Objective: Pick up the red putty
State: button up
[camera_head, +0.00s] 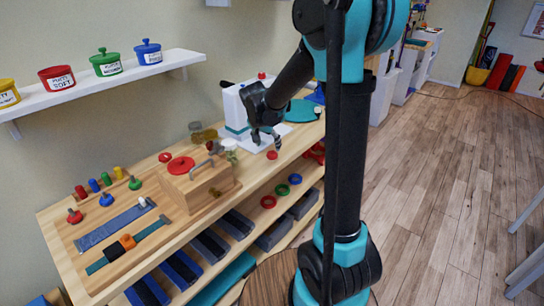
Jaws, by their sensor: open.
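A small red lump (272,155), which may be the red putty, lies on the wooden bench top just below my gripper. My gripper (266,139) is open, pointing down, with its fingers above and slightly left of the lump. A gap seems to show between them, and I see nothing held. A red lidless-looking pot (57,78) labelled "PUTTY SOFT" stands on the white wall shelf at the upper left. I cannot tell whether it holds anything.
A white box (234,106) stands behind my gripper. A wooden box with a red disc (181,165) sits left on the bench (130,262). Green (106,62), blue (148,52) and yellow (8,94) pots share the shelf. The floor at right is clear.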

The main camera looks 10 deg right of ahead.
aim_at(272, 153)
jog(key=shift+s+d+x, duration=0.1)
jog(key=shift+s+x, duration=0.05)
jog(key=shift+x, duration=1.25)
jog(key=shift+s+d+x, duration=0.1)
jog(key=shift+d+x, duration=0.05)
jog(key=shift+x, duration=1.25)
jog(key=c, duration=1.2)
